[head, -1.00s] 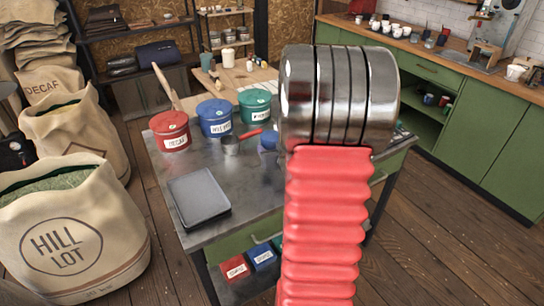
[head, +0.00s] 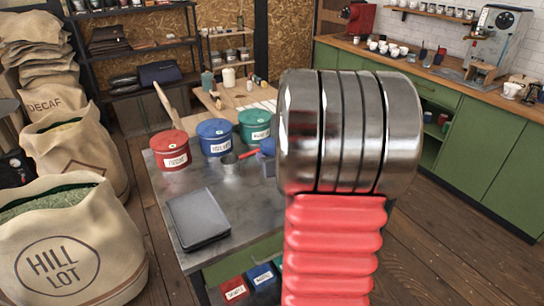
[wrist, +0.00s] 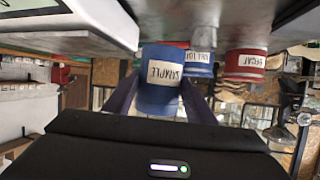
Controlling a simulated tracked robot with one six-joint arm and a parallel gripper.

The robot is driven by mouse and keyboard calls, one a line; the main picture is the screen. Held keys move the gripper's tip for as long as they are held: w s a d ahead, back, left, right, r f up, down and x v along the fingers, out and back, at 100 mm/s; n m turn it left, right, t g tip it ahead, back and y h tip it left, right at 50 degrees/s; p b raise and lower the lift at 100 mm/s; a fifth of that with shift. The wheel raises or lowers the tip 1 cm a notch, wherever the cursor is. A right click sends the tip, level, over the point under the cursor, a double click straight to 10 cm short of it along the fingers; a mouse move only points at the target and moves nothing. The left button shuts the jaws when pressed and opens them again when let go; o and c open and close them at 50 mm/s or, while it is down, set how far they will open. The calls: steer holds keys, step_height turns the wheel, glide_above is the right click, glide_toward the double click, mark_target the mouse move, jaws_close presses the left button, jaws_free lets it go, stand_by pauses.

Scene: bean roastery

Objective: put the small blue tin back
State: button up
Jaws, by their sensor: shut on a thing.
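The small blue tin (wrist: 160,80), with a white label reading SAMPLE, is between the two fingers of my gripper (wrist: 160,92), which is shut on it. The wrist picture is upside down. The tin is at the right part of the metal table (head: 235,225), close to the green canister (head: 254,126). I cannot tell whether it touches the table top.
A red canister (head: 171,151) and a larger blue canister (head: 215,137) stand left of the green one. A metal scoop (head: 229,164) with a red handle and a flat grey slab (head: 197,218) lie on the table. Labelled red (head: 234,290) and blue (head: 262,277) boxes sit below.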

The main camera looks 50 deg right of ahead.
steer(key=w+a+f+n+t+y, duration=0.1)
steer(key=w+a+n+y, duration=0.1)
steer(key=w+a, duration=0.6)
steer(key=w+a+f+n+t+y, duration=0.1)
steer(key=w+a, duration=0.2)
steer(key=a, duration=1)
steer(key=w+a+f+n+y, duration=0.2)
steer(key=a+y, duration=0.1)
steer(key=a, duration=1.7)
steer(key=shift+a+n, duration=0.2)
steer(key=shift+n, duration=0.2)
